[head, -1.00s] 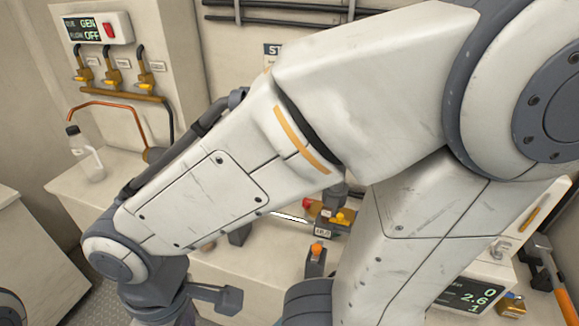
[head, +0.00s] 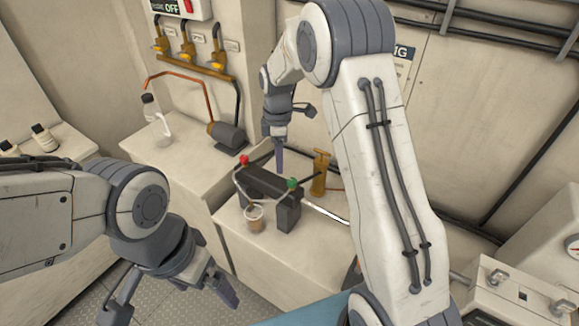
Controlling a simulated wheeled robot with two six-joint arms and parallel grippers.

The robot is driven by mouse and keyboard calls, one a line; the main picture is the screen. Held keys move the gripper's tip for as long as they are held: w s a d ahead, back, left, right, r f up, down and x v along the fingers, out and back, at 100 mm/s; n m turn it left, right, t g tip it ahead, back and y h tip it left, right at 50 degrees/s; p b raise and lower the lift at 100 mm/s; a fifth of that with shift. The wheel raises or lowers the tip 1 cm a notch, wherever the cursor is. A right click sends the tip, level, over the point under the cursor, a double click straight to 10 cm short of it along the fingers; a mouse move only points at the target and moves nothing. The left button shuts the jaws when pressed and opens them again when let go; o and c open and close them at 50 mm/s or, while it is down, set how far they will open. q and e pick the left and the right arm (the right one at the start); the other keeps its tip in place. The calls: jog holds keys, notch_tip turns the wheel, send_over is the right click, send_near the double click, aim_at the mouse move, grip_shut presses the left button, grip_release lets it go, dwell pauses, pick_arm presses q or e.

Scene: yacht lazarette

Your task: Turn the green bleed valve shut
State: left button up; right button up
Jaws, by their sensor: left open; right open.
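The green bleed valve (head: 292,184) is a small green knob at the right end of a dark cylinder unit (head: 270,182) on the white bench. A thin pale tube runs from beside it toward a small cup (head: 255,218) in front. My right gripper (head: 294,141) is open above and behind the unit, pointing down, with one finger just above the unit's back edge. It is apart from the green knob. My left gripper (head: 169,298) is open and empty at lower left, over the floor. The knob's lower part and exact handle angle are too small to tell.
A red knob (head: 244,160) sits at the unit's left end. A brass cylinder (head: 320,171) stands just right of the green valve. A clear bottle (head: 156,120) and a grey motor (head: 226,136) are on the left ledge. My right arm hides the bench's right part.

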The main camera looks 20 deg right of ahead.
jog(key=n, duration=0.1)
send_over(292, 180)
notch_tip(292, 180, down, 3)
notch_tip(292, 180, down, 9)
jog(key=p, duration=0.4)
jog(key=shift+r, duration=0.15)
jog(key=shift+f+p, duration=0.3)
jog(key=shift+f, duration=0.25)
grip_shut()
